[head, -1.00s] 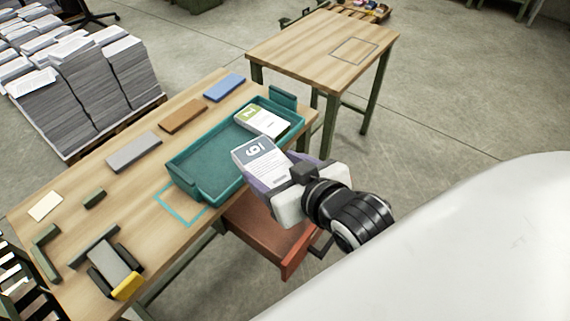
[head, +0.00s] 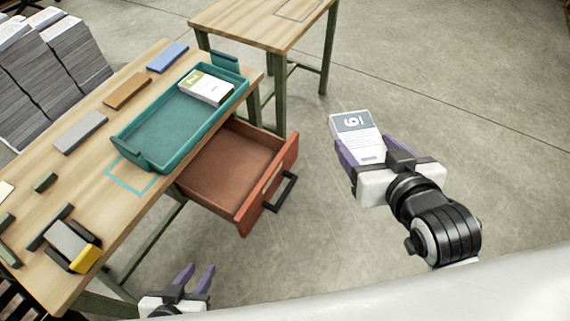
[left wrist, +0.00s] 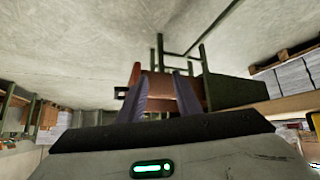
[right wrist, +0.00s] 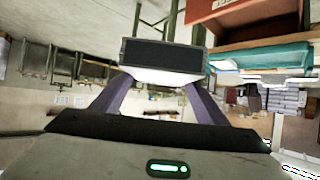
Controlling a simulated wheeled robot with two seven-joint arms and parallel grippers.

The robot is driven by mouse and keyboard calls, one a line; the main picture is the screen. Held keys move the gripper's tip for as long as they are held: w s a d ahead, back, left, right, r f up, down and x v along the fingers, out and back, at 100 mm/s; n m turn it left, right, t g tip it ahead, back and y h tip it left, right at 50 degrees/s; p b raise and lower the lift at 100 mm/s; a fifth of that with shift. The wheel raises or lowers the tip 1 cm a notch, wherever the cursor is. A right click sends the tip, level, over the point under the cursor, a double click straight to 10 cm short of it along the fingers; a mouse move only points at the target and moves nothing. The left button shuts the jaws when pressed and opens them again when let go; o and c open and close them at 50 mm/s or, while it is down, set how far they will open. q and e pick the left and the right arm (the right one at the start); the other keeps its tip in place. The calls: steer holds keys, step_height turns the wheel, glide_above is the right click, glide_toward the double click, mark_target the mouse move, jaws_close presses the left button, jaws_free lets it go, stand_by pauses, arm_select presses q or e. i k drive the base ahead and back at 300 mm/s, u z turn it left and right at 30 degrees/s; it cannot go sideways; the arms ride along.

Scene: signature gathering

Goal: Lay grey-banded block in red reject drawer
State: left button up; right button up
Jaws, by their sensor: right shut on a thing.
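The grey-banded block (head: 357,137), white with a grey band and a large number on top, is held in my right gripper (head: 365,160), shut on it. It is off the table, over the floor to the right of the drawer; its end shows between the fingers in the right wrist view (right wrist: 162,55). The red reject drawer (head: 222,182) is pulled out under the table and looks empty. My left gripper (head: 195,280) is open and empty, low in front of the drawer; in the left wrist view the drawer (left wrist: 160,90) lies beyond its fingers.
A teal tray (head: 150,160) on the table (head: 100,205) holds a green-banded block (head: 206,87). Grey, brown and blue flat pieces lie behind it. A yellow-ended stapler-like device (head: 72,245) sits at the front left. A second table (head: 262,25) stands behind. The floor between drawer and block is clear.

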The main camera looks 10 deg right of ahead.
mark_target(234, 183)
steer(key=z, duration=1.2)
steer(key=i, duration=3.55)
steer(key=u, duration=5.2)
steer(key=i, duration=0.5)
steer(key=u, duration=0.1)
